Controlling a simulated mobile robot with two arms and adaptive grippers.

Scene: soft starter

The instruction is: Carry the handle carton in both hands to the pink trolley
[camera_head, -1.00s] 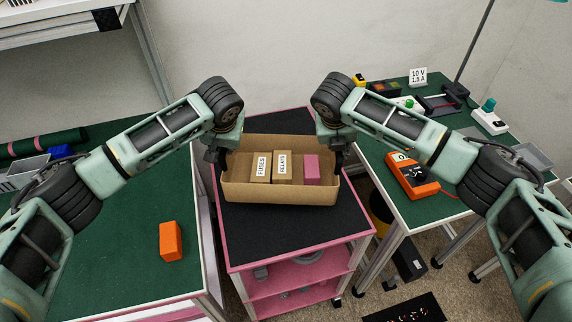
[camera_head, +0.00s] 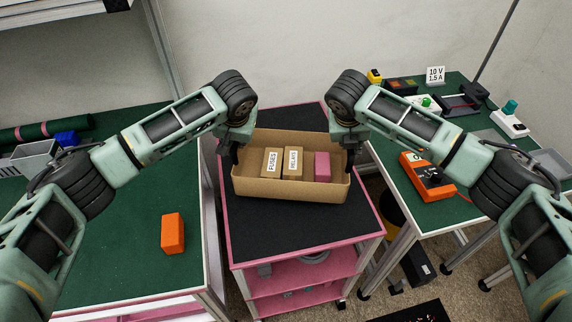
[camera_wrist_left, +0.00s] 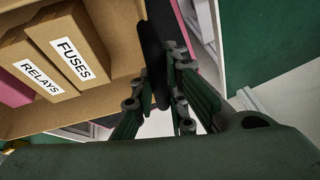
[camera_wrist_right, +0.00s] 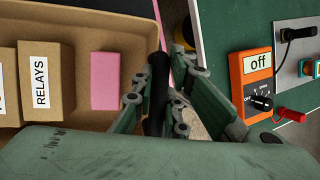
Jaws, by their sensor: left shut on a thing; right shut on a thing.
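The handle carton (camera_head: 290,192) is an open brown box over the black top of the pink trolley (camera_head: 250,225). Inside it are a FUSES box (camera_head: 272,161), a RELAYS box (camera_head: 292,162) and a pink block (camera_head: 322,167). My left gripper (camera_head: 236,153) is shut on the carton's left end, and my right gripper (camera_head: 349,155) is shut on its right end. The carton looks about level. I cannot tell whether its underside touches the trolley top. The wrist views show the fingers at the end walls, with the grip itself partly hidden.
A green bench with an orange block (camera_head: 172,233) stands close on the left. On the right, another green bench holds an orange meter (camera_head: 427,177) and other instruments. The trolley top is bare in front of and behind the carton. A wall stands behind.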

